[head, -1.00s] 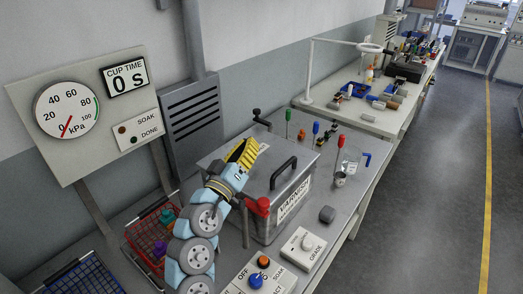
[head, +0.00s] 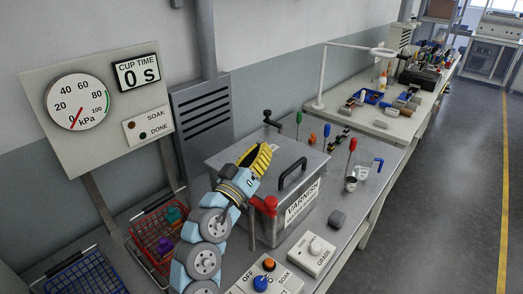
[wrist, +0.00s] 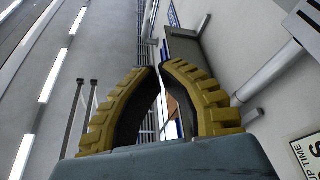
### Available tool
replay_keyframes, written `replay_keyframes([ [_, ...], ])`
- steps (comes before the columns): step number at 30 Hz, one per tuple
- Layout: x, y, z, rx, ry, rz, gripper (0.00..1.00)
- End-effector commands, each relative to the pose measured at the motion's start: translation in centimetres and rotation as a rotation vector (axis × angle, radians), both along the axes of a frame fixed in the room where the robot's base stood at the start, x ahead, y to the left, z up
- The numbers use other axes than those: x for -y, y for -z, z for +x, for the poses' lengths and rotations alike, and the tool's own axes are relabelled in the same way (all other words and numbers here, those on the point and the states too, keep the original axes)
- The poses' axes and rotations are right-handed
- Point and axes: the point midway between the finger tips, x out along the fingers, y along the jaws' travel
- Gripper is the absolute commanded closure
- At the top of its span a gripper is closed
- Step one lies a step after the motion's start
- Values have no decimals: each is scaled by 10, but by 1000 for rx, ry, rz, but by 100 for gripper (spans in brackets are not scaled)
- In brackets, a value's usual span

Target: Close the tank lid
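The grey metal tank (head: 270,230) labelled VARNISH stands on the bench in the head view. Its flat grey lid (head: 237,154) lies across the top, with a black arched handle (head: 291,172). A red valve-like part (head: 265,205) is on the tank's near left side. My gripper (head: 266,148), with yellow ribbed fingers, is over the lid's left part, left of the handle, and covers some of the lid. In the wrist view the fingertips (wrist: 158,68) nearly meet, with nothing held between them. The wrist view shows neither tank nor lid.
A control box with a blue knob (head: 260,283) and a GRADE box (head: 313,253) stand in front. A red basket (head: 157,238) is at left.

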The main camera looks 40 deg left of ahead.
Motion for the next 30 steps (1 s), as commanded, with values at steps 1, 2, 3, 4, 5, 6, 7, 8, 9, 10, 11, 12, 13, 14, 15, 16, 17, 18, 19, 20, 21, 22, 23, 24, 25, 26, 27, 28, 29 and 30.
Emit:
replay_keyframes([
  [1, 0, -1, 0, 0, 0, 0, 100],
  [2, 0, -3, 0, 0, 1, 0, 100],
  [3, 1, -5, 0, 0, 1, 0, 100],
  [4, 1, -8, 0, 1, 2, 1, 100],
  [5, 1, -11, 1, 1, 2, 1, 100],
  [6, 2, -16, 1, 1, 3, 1, 100],
  [7, 2, -21, 1, 1, 3, 1, 100],
  [8, 3, -26, 1, 1, 4, 1, 100],
  [9, 4, -32, 2, 2, 5, 2, 100],
  [10, 5, -37, 2, 2, 6, 2, 100],
  [11, 5, -42, 2, 2, 8, 2, 100],
  [12, 6, -49, 3, 1, 8, 2, 100],
  [13, 4, -40, -3, 0, 6, 0, 100],
  [14, 4, -37, -8, -1, 5, -1, 100],
  [15, 3, -35, -13, -1, 5, -1, 100],
  [16, 3, -33, -17, -2, 5, -1, 100],
  [17, 3, -31, -21, -2, 5, -2, 100],
  [18, 2, -28, -27, -2, 5, -3, 100],
  [19, 2, -26, -32, -2, 3, -3, 100],
  [20, 1, -25, -36, -2, 3, -3, 100],
  [21, 1, -23, -42, -1, 3, -2, 100],
  [22, 1, -23, -47, 1, 4, -1, 100],
  [23, 1, -21, -52, 1, 3, 0, 100],
  [24, 0, -19, -58, 1, 3, 0, 100],
  [25, 0, -18, -62, 1, 3, 0, 100],
  [26, 0, -16, -66, 0, 4, -1, 100],
  [27, 1, -13, -71, -2, 5, -2, 100],
  [28, 0, -11, -74, -2, 4, -2, 100],
  [29, -1, -10, -77, -2, 4, -2, 100],
  [30, 0, -9, -81, -2, 5, -2, 100],
])
